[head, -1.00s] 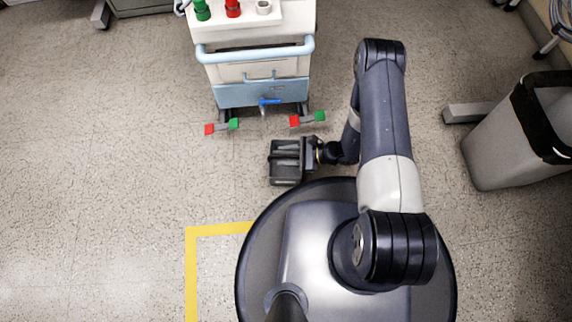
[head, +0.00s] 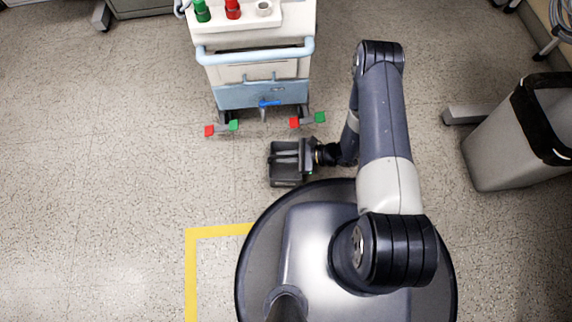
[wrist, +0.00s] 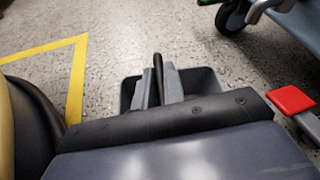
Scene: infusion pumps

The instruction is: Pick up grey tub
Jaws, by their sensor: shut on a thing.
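The grey tub (head: 285,182) is a small dark open box in the middle of the head view, just ahead of my round base. My gripper (head: 288,157) reaches into it from the right, and its fingers are shut on the tub. In the wrist view the tub (wrist: 206,82) shows beyond the dark edge of my wrist. The two light grey fingers (wrist: 159,88) stand there on either side of a thin dark upright part. The tub's underside is hidden, so I cannot tell whether it touches the floor.
A white and blue cart (head: 262,94) stands just beyond the tub, with red and green feet on its legs. A grey bin (head: 505,140) stands at the right. Yellow tape (head: 192,270) marks the floor at lower left. The floor to the left is clear.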

